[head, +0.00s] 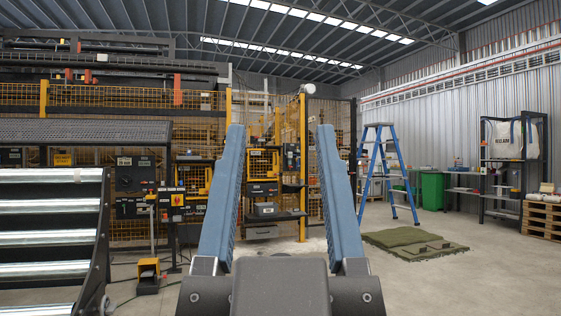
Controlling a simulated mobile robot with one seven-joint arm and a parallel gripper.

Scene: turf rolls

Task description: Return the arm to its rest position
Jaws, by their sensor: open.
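My gripper (279,140) is in the lower middle of the head view. Its two long blue fingers stand wide apart and point forward and up. Nothing is between them; the yellow cell fence and machine controls show through the gap, well beyond the fingertips. The gripper touches nothing that I can see. The rest of my arm is hidden behind the dark gripper body at the bottom edge.
A roller conveyor (50,240) stands close on the left. A yellow foot pedal (148,272) sits on the floor. Green turf (414,243) lies flat at right, near a blue stepladder (388,175). A green bin (433,190), a shelf rack (484,170) and pallets (541,222) stand farther right. Floor at front right is clear.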

